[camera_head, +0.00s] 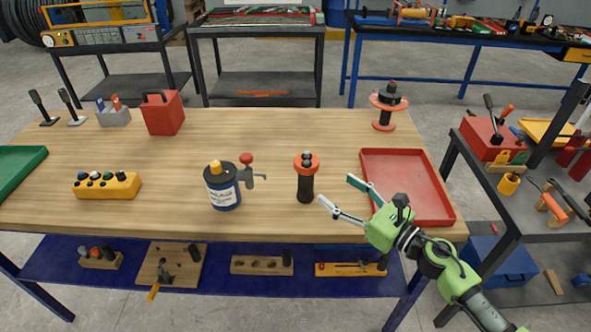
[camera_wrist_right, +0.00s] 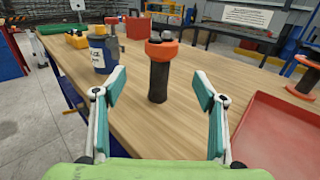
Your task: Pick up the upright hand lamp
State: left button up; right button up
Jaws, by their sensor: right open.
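The hand lamp (camera_head: 306,181) stands upright near the front of the wooden table, with a black body and an orange-red head. In the right wrist view the lamp (camera_wrist_right: 159,75) stands ahead, between the lines of my two fingers. My right gripper (camera_head: 337,196) is open and empty, to the right of the lamp in the head view and apart from it. Its teal-padded fingers (camera_wrist_right: 162,98) are spread wide in the right wrist view. My left gripper is in neither view.
A blue can (camera_head: 222,188) with a tap-like fitting stands left of the lamp. A red tray (camera_head: 447,213) lies right, partly behind my gripper. An orange-and-black spool (camera_head: 386,106) stands at the back right. A yellow block (camera_head: 108,187) and red box (camera_head: 163,114) are further left.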

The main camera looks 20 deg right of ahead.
aim_at(315, 172)
jog(key=x, duration=0.1)
jog(key=p+x, duration=0.1)
jog(key=x, duration=0.2)
jog(key=shift+w+a+r+p, duration=0.15)
jog(key=shift+w+r+p, duration=0.15)
jog(key=shift+r+p, duration=0.1)
jog(key=shift+f+x, duration=0.25)
jog(key=shift+x, duration=0.9)
jog(key=shift+w+a+r+p, duration=0.1)
jog(key=shift+w+a+p, duration=0.15)
jog(key=shift+w+p, duration=0.3)
jog(key=p+x, duration=0.1)
jog(key=x, duration=0.2)
jog(key=shift+w, duration=0.2)
jog(key=shift+w+a, duration=0.3)
jog(key=shift+w, duration=0.05)
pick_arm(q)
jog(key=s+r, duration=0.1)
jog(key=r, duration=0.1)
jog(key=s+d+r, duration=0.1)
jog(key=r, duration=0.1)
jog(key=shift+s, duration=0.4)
pick_arm(e)
jog(key=c, duration=1.4)
